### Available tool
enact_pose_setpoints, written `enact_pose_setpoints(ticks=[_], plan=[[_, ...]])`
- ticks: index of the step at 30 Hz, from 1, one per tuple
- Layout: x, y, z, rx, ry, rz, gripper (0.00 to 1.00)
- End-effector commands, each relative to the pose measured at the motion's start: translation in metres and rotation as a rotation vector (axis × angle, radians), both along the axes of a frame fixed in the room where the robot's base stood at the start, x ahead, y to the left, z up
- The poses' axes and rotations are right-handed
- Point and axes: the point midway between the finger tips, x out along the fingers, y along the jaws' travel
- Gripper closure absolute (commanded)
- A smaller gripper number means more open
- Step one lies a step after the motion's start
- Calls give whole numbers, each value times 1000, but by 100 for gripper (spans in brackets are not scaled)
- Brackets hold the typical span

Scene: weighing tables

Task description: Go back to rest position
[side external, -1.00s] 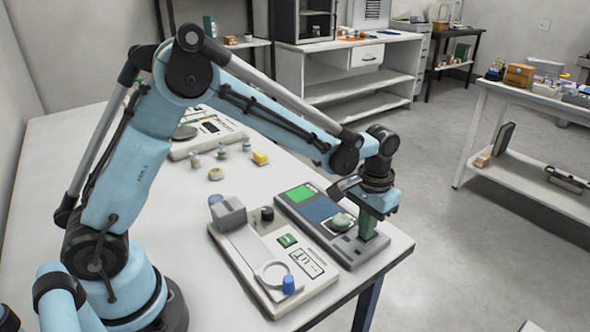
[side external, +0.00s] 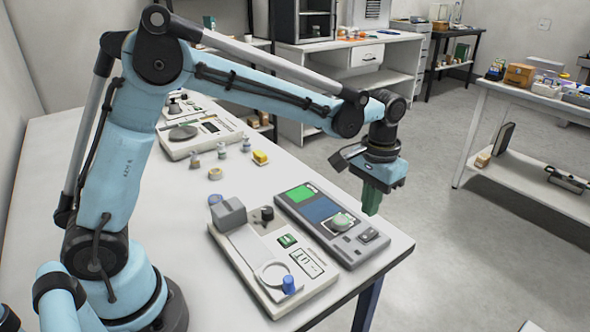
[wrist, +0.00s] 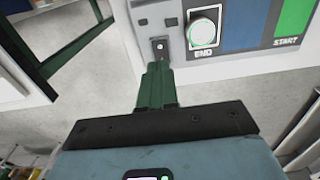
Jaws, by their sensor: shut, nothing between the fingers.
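The panel has a green START area, a blue area, a round knob (side external: 341,221) and small buttons. In the wrist view the shut fingers (wrist: 158,70) sit below a small dark switch on the panel (wrist: 268,58). The knob (wrist: 204,27), marked END, shows to the right of the fingertips there.
A weighing device (side external: 240,239) with a ring and a blue knob lies left of the panel on the white table (side external: 180,215). Small weights and a yellow block (side external: 260,157) stand farther back, near a second scale (side external: 203,143). The air above the table's right edge is clear.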

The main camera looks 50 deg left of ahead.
Motion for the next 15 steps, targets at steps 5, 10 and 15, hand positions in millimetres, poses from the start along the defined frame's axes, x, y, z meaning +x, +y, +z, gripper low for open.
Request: enact_pose_setpoints(ticks=[5, 10, 15], plan=[[0, 0, 7, 0, 0, 0, 100], [0, 0, 7, 0, 0, 0, 100], [-2, 1, 9, -1, -6, 0, 100]])
